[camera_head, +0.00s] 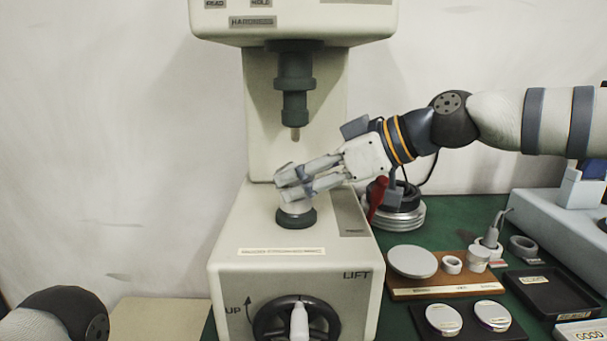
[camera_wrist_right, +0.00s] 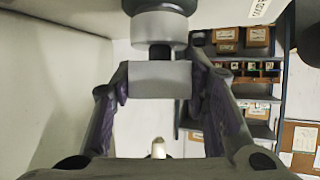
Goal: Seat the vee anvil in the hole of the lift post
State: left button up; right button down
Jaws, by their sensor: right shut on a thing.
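My right gripper (camera_head: 308,178) is shut on the vee anvil, just above the lift post (camera_head: 296,217) on the machine's base. In the head view the fingers hide most of the anvil. In the right wrist view the anvil (camera_wrist_right: 160,79) is a light grey block between the two fingers, with a short dark stem (camera_wrist_right: 160,52) pointing toward the pale collar of the lift post (camera_wrist_right: 159,28). The block stands apart from the collar. I cannot tell whether the stem tip has entered the hole. My left gripper is out of view; only part of that arm shows at lower left.
The dark indenter (camera_head: 295,95) hangs above the post. A handwheel (camera_head: 296,318) is on the front of the machine. At right, a wooden board (camera_head: 445,288) holds round parts, beside black trays (camera_head: 552,291). A red-handled item (camera_head: 376,199) stands behind my right wrist.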

jog(key=shift+f, duration=0.1)
jog(key=shift+r, duration=0.5)
jog(key=c, duration=0.8)
grip_release()
jog(key=shift+c, duration=0.2)
